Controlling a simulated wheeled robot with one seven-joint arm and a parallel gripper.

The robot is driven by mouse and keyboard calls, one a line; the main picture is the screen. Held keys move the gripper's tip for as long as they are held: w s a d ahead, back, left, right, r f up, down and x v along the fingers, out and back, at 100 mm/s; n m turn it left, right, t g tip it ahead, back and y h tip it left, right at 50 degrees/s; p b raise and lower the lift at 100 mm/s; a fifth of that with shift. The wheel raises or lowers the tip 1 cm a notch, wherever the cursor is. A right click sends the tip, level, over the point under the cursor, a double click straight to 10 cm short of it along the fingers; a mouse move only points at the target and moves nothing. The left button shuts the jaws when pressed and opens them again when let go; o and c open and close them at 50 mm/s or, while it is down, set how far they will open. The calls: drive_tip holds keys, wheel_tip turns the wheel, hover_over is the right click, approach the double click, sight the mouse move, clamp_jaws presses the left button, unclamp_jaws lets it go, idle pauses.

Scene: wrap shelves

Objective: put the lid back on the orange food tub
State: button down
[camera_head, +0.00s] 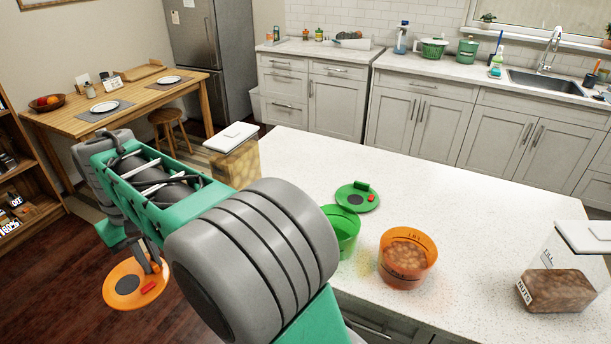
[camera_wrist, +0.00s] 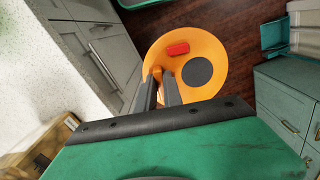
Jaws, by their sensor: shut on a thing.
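The orange tub (camera_head: 405,277) stands open and upright on the white counter, with brown round contents inside. The orange lid (camera_head: 122,289) is a disc with a dark round patch and a red tab. My gripper (camera_head: 155,266) is shut on the lid near its edge, holding it out over the wooden floor, left of the counter and well apart from the tub. The wrist view shows the lid (camera_wrist: 213,52) beyond the fingers of my gripper (camera_wrist: 165,78). The exact grip point is partly hidden by the fingers. The tub does not show in the wrist view.
A green tub (camera_head: 346,240), partly hidden by my arm, stands left of the orange tub. A green lid (camera_head: 351,188) lies behind it. Clear containers stand at the counter's right (camera_head: 560,288) and left (camera_head: 239,164). The counter (camera_head: 470,205) behind the orange tub is clear.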

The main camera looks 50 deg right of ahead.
drive_tip(key=s+d+r+n+p, duration=0.2)
drive_tip(key=s+d+p, duration=0.15)
drive_tip(key=d, duration=0.95)
drive_tip(key=s+d+r+n+p, duration=0.15)
drive_tip(key=s+d, duration=0.35)
drive_tip(key=d, duration=0.9)
drive_tip(key=s+d+r+n+p, duration=0.1)
drive_tip(key=s+d+p, duration=0.1)
drive_tip(key=s+d, duration=0.5)
drive_tip(key=s+d+r+n+p, duration=0.2)
drive_tip(key=s+d, duration=0.2)
drive_tip(key=s, duration=0.8)
drive_tip(key=s+d+r+n+p, duration=0.1)
drive_tip(key=s+d+p, duration=0.1)
drive_tip(key=s+d, duration=0.5)
wheel_tip(320, 180, down, 6)
drive_tip(key=s+a+b, duration=0.1)
drive_tip(key=s+b, duration=0.1)
drive_tip(key=b, duration=0.2)
drive_tip(key=shift+s+a+f+b, duration=0.15)
drive_tip(key=shift+a+b, duration=0.15)
drive_tip(key=shift+a, duration=0.1)
drive_tip(key=shift+s+d+f, duration=0.1)
drive_tip(key=shift+s+f, duration=0.05)
